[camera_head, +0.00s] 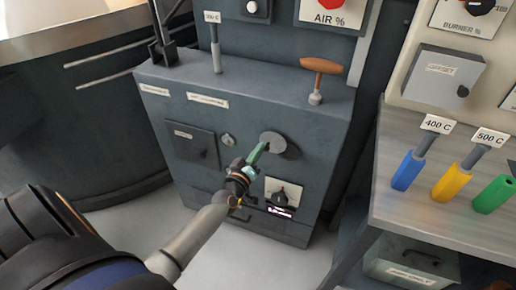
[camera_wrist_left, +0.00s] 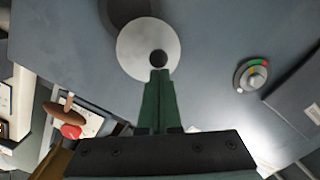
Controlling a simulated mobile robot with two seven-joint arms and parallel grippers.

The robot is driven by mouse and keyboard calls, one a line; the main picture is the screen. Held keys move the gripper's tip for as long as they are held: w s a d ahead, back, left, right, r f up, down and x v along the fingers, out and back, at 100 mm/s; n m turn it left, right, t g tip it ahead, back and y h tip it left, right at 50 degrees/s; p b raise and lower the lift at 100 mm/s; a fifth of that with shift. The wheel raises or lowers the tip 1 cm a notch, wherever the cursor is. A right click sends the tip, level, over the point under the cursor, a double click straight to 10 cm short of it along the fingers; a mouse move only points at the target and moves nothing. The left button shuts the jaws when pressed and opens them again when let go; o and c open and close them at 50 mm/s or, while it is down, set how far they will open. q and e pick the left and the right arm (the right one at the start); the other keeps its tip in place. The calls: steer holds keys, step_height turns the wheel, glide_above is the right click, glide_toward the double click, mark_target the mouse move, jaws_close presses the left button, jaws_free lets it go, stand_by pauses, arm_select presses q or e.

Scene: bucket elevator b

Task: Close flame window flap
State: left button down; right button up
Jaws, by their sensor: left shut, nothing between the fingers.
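The flame window flap looks like a round grey disc (camera_head: 287,147) on the front of the dark grey-blue furnace cabinet. My left gripper (camera_head: 258,152) has green fingers, shut and empty. Its tips (camera_wrist_left: 160,76) are right at the knob; I cannot tell whether they touch it. My right gripper is not in view.
A square door (camera_head: 190,143) and a small round dial (camera_head: 228,140) are left of the disc. A black rotary switch (camera_head: 284,194) sits below it. An orange T-handle (camera_head: 321,67) rises from the cabinet top. A bench (camera_head: 430,205) with coloured blocks stands at right.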

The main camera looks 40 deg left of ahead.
mark_target(272, 151)
arm_select(q)
steer(key=f+n+b, duration=0.1)
steer(key=n+b, duration=0.1)
steer(key=d+f+n+b, duration=0.1)
steer(key=f+n+b, duration=0.1)
steer(key=d+f+n+b, duration=0.1)
steer(key=n+b, duration=0.1)
steer(key=shift+w+d+f+n+t+h, duration=0.1)
steer(key=shift+w+f+n+t+h, duration=0.15)
steer(key=shift+f+n+t+h, duration=0.1)
steer(key=shift+w+d+f+n+b, duration=0.1)
steer(key=shift+d+f+n+b, duration=0.15)
steer(key=shift+d+n+b, duration=0.5)
steer(key=shift+w+d+f+n+b, duration=0.2)
steer(key=shift+n+b, duration=0.25)
steer(key=shift+n, duration=0.55)
steer(key=shift+w+d+f+n+b, duration=0.1)
steer(key=shift+d+f+n+b, duration=0.15)
steer(key=shift+d+n+b, duration=0.5)
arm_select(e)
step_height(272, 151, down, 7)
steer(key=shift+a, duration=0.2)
arm_select(q)
steer(key=shift+a, duration=0.2)
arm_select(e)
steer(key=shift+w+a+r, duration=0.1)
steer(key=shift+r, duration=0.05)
